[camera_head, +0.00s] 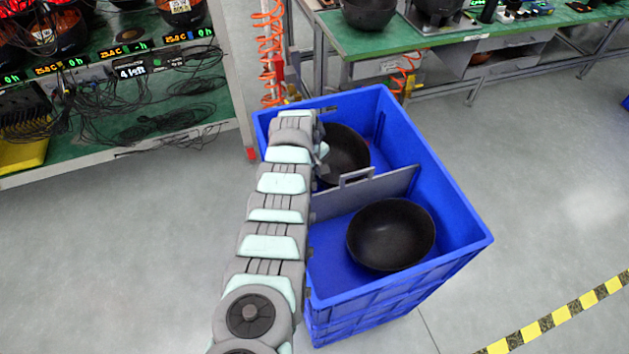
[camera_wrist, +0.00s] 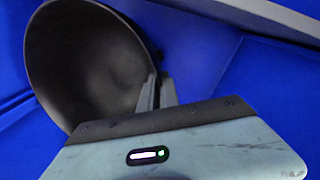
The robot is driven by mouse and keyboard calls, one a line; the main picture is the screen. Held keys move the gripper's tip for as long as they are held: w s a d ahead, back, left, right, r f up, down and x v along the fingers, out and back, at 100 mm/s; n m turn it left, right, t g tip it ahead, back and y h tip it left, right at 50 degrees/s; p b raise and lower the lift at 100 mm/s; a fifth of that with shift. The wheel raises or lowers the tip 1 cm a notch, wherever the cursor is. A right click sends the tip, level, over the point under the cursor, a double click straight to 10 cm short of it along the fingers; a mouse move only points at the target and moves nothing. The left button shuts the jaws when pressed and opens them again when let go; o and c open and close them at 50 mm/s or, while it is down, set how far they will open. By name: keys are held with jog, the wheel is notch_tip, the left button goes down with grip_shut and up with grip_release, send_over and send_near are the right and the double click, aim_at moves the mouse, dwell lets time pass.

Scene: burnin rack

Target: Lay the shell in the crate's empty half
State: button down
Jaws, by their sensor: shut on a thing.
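The blue crate (camera_head: 455,215) stands on the floor, split into two halves by a grey divider (camera_head: 385,188). A black bowl-shaped shell (camera_head: 348,150) is in the far half, tilted, partly hidden behind my arm. My gripper (camera_head: 321,160) is at its left side. In the wrist view, my gripper (camera_wrist: 156,92) is shut on the rim of this shell (camera_wrist: 85,60), with blue crate walls around it. Whether the shell touches the crate floor cannot be told. Another black shell (camera_head: 391,234) lies in the near half, hollow side up.
The divider, with a raised handle, borders the held shell's half; a pale edge (camera_wrist: 265,15) crosses the wrist view's top right. A rack (camera_head: 125,110) with cables stands at left. A green-topped workbench (camera_head: 390,42) with more shells stands behind the crate.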

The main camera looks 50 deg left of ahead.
jog(key=shift+f+b, duration=0.3)
jog(key=shift+f, duration=0.7)
jog(key=shift+f, duration=0.2)
jog(key=c, duration=1.6)
grip_release()
jog(key=shift+r, duration=0.1)
jog(key=r+p, duration=0.1)
jog(key=r, duration=0.3)
jog(key=s+r+p, duration=0.1)
jog(key=r+p, duration=0.1)
jog(key=r, duration=0.2)
jog(key=s+r+p, duration=0.1)
jog(key=r+p, duration=0.1)
jog(key=r, duration=0.2)
jog(key=shift+s+d, duration=0.1)
jog(key=shift+d, duration=0.05)
